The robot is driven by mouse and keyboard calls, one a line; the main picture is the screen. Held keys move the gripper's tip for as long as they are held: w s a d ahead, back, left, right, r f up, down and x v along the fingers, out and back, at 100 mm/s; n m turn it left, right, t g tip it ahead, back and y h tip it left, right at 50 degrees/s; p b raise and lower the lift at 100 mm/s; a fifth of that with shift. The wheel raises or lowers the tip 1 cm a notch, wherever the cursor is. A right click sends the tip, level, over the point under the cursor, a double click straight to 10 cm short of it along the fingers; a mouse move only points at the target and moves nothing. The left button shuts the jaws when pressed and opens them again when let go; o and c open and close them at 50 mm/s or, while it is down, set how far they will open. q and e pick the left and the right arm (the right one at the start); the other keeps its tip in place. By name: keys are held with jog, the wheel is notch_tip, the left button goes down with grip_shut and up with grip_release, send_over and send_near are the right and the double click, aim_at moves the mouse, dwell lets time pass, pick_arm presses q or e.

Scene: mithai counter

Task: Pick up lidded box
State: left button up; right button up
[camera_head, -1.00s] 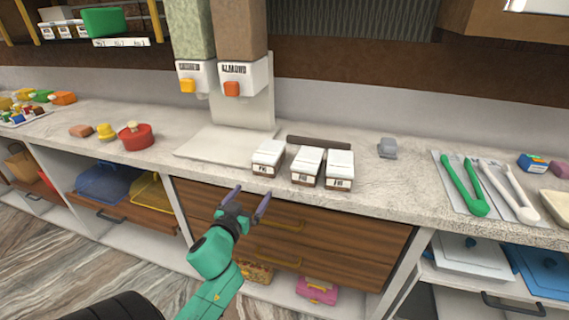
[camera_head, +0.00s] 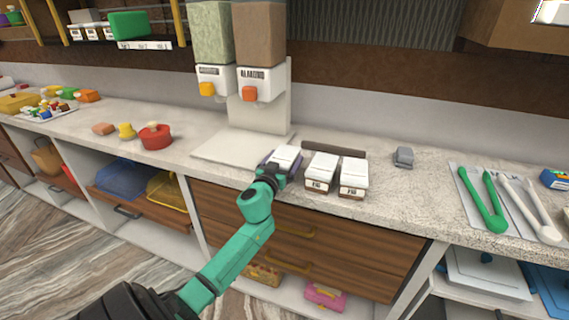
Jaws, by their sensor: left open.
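Three small boxes with white lids and brown lower parts stand in a row on the counter: the left box (camera_head: 287,153), the middle box (camera_head: 321,168) and the right box (camera_head: 353,174). Labels show on the fronts of the middle and right ones. My left gripper (camera_head: 281,161) is open at the left box, with one finger along each side of it. The gripper hides that box's front and lower part. I cannot tell whether the fingers touch it. My right gripper is not in view.
A two-tube dispenser (camera_head: 262,88) stands behind the left box, with a pale board (camera_head: 225,148) at its foot. A dark bar (camera_head: 334,149) lies behind the boxes. A grey object (camera_head: 403,156) and green tongs (camera_head: 482,200) are to the right, a red pot (camera_head: 155,136) to the left.

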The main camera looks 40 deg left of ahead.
pick_arm(q)
jog(key=shift+s+r, duration=0.1)
jog(key=shift+s, duration=0.05)
jog(key=c, duration=1.6)
